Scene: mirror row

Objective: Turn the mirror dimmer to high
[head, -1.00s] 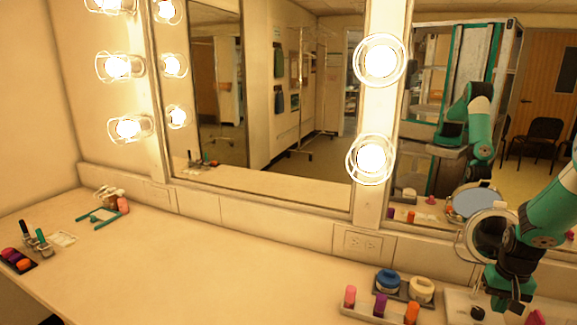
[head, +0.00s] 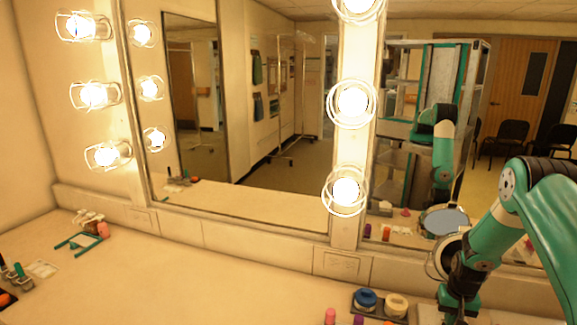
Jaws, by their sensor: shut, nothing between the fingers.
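The mirror (head: 275,110) stands behind the counter, with lit bulbs (head: 352,103) on its frame posts. I cannot pick out the dimmer in this view; a pale plate or board (head: 427,313) shows in part at the lower edge, left of my gripper. My gripper (head: 458,316) points down at the lower right, over the counter's right part, in front of a round make-up mirror (head: 437,258). It is shut and holds nothing. Its fingertips are at or past the lower edge, so what lies under them is hidden.
A dark tray with a blue jar (head: 365,300) and a cream jar (head: 396,305) sits left of my gripper. Colored lipsticks (head: 330,316) are cut off in front. An outlet (head: 342,263) is in the backsplash. The middle counter (head: 200,285) is clear.

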